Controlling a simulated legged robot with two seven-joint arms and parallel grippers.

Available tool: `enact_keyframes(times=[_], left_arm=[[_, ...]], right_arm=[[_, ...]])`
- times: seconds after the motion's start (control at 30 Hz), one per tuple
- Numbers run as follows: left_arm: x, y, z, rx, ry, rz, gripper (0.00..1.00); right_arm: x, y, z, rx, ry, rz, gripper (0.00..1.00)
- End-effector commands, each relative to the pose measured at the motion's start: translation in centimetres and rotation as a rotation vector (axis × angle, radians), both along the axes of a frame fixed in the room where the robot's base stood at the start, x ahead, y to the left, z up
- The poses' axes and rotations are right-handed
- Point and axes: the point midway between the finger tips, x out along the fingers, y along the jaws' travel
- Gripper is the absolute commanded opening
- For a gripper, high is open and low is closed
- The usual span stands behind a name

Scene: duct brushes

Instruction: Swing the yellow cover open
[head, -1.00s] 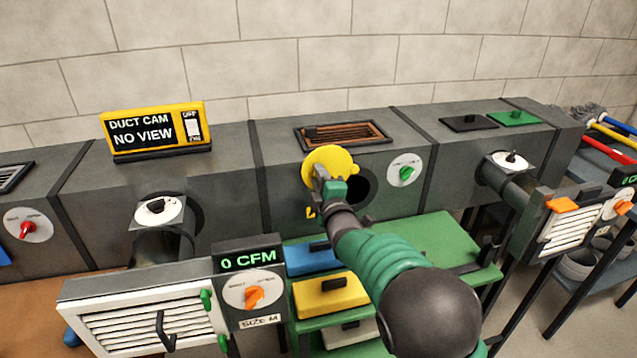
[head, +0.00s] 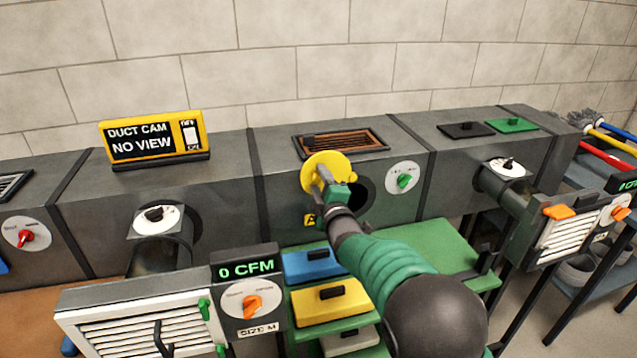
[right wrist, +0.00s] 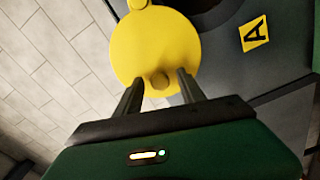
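The yellow cover (head: 324,168) is a round disc on the front of the middle duct section. It sits up and to the left of a dark round hole (head: 361,193), which is partly uncovered. My right gripper (head: 322,180) is at the cover's lower part. In the right wrist view the cover (right wrist: 155,45) has a small knob (right wrist: 160,79) near its edge. The right fingers (right wrist: 160,92) stand on either side of this knob, with a gap showing on each side. My left gripper is out of view.
A dial with a green knob (head: 403,178) is right of the hole. A green shelf (head: 440,250) with blue and yellow boxes is below. A yellow-framed sign (head: 155,135) stands on the duct to the left.

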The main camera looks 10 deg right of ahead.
Motion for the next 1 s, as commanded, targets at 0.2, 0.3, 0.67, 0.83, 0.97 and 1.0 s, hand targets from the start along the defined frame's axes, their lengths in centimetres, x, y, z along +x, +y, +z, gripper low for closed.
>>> enact_keyframes(times=[0.2, 0.3, 0.67, 0.83, 0.97, 1.0], left_arm=[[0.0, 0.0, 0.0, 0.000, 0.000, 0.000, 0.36], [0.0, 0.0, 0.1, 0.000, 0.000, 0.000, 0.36], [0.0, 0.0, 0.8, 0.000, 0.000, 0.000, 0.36], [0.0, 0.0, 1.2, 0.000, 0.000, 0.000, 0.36], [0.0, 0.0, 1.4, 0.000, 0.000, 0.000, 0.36], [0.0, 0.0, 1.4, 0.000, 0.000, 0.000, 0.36]], right_arm=[[0.0, 0.1, 0.1, 0.000, -0.002, 0.002, 0.46], [-0.4, 0.1, 0.2, 0.000, -0.003, 0.002, 0.46], [-9.1, -0.2, 0.2, 0.002, -0.001, 0.003, 0.46], [-13.6, -0.4, 0.1, 0.002, 0.000, 0.002, 0.46], [-15.8, -0.5, 0.0, 0.001, 0.001, 0.001, 0.46], [-16.2, -0.5, 0.0, 0.001, 0.001, 0.001, 0.46]])
